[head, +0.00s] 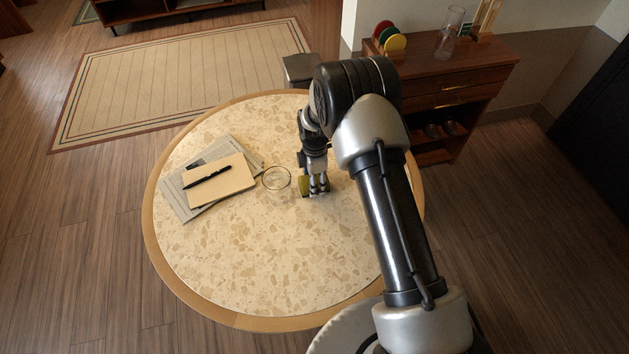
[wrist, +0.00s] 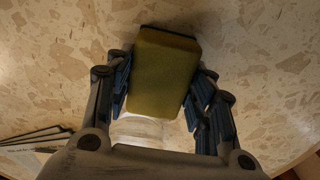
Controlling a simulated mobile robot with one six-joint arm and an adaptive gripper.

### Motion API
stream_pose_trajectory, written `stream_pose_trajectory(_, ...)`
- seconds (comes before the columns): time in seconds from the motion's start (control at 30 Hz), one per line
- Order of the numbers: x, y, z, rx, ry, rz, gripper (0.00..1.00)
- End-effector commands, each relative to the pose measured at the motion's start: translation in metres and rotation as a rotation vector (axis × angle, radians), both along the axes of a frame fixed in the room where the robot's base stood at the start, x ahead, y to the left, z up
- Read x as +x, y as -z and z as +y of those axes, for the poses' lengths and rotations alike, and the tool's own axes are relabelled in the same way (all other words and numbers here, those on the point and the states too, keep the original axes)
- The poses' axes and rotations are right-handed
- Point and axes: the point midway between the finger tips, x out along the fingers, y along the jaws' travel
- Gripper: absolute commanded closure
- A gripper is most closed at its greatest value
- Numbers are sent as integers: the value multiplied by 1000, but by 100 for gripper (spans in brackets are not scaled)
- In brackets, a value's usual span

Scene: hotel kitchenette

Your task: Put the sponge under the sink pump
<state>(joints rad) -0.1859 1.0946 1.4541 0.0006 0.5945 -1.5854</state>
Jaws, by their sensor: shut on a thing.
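The sponge (wrist: 163,75) is yellow with a dark layer along its far edge. It fills the middle of the wrist view, between the two fingers of my gripper (wrist: 160,100), which is shut on it. In the head view, a small yellow part of the sponge (head: 305,184) shows beside my gripper (head: 315,190), low at the right half of the round table (head: 240,262). I cannot tell whether the sponge touches the tabletop. No sink or pump shows in either view.
A clear glass (head: 277,181) stands just left of my gripper. A notebook (head: 232,181) with a black pen (head: 207,177) lies on papers (head: 188,205) farther left. The table's front is clear. A wooden cabinet (head: 480,75) with colored discs and a glass vase (head: 450,32) stands behind right.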

Motion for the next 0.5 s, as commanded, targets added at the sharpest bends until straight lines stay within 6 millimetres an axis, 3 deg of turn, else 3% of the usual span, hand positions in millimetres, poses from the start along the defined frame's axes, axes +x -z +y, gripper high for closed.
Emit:
stream_pose_trajectory(0.27,0,3,0,0,0,0,67)
stream_pose_trajectory(0.3,0,2,0,0,0,0,48)
stream_pose_trajectory(0.5,0,2,0,0,0,0,35)
